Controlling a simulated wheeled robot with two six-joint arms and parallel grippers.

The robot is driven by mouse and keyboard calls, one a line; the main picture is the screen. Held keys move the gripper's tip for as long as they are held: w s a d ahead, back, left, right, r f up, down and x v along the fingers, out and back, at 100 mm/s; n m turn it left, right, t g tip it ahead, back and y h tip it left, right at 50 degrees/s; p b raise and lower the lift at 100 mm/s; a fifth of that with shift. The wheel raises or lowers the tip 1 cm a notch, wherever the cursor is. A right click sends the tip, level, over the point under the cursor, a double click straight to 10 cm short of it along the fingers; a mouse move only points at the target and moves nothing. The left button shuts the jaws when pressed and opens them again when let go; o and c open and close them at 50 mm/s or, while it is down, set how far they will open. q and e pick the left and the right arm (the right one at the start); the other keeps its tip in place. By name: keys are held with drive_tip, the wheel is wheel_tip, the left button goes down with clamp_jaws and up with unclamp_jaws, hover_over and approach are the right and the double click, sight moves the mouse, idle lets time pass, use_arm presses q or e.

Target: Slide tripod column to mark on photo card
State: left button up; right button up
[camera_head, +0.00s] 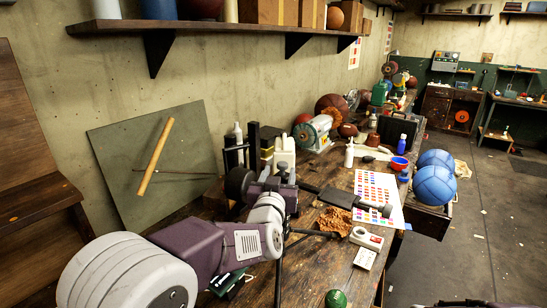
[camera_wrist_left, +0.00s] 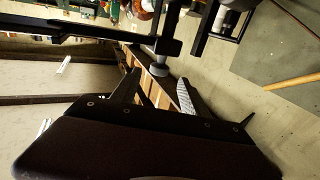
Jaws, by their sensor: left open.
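My left arm reaches over the bench in the head view.
A colour-patch sheet (camera_head: 377,188) lies on the bench under the end of a dark bar (camera_head: 335,196). A white box with a red spot (camera_head: 366,238), a brown crumbly heap (camera_head: 335,221) and bottles crowd nearby. Blue balls (camera_head: 434,186) sit at right. A shelf (camera_head: 215,27) overhangs the back.

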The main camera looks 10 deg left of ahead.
sight(283, 162)
use_arm(q)
drive_tip(key=shift+s+d+r, duration=0.1)
drive_tip(key=shift+s, duration=0.15)
drive_tip(key=w+p, duration=0.2)
drive_tip(key=w, duration=0.7)
drive_tip(key=shift+a+p, duration=0.25)
drive_tip(key=shift+p, duration=0.05)
drive_tip(key=shift+w, duration=0.1)
clamp_jaws()
idle(0.6)
